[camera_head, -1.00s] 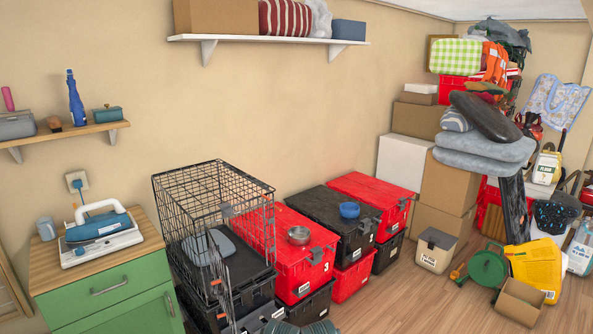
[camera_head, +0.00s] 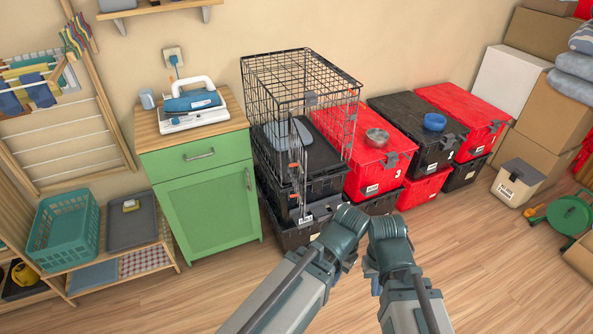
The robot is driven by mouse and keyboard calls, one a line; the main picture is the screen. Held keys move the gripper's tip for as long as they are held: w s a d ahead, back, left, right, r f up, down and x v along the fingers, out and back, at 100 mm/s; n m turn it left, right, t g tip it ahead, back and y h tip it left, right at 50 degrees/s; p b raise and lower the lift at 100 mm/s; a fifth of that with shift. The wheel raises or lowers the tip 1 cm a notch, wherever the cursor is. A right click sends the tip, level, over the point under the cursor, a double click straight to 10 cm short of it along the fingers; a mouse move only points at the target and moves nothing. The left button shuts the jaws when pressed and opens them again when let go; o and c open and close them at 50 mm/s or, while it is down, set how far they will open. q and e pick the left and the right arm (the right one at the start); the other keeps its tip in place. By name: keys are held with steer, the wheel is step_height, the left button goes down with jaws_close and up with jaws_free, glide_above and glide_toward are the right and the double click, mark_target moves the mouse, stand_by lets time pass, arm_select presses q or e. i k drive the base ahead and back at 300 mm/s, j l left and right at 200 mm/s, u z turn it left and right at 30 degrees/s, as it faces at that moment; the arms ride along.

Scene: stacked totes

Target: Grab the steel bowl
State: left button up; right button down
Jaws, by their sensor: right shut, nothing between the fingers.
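The steel bowl (camera_head: 377,137) is a small, round grey bowl. It sits upright on the lid of the red tote (camera_head: 353,116) marked 3, in the stack just right of the wire crate. My right gripper (camera_head: 375,284) is small and partly hidden by its own arm at the lower middle, shut and empty. It is well below the bowl in the picture and apart from it. My left arm comes up beside it, over the floor; its fingers are too hidden to judge. Neither gripper touches the bowl.
A black tote (camera_head: 408,108) with a blue bowl (camera_head: 434,121) stands right of the red one, then another red tote (camera_head: 465,103). The wire crate (camera_head: 290,85) stands on black totes at left. A green cabinet (camera_head: 205,200) is beside it. Wooden floor lies clear at lower right.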

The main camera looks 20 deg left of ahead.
mark_target(377, 138)
steer(key=i+z, duration=0.35)
steer(key=i, duration=1.7)
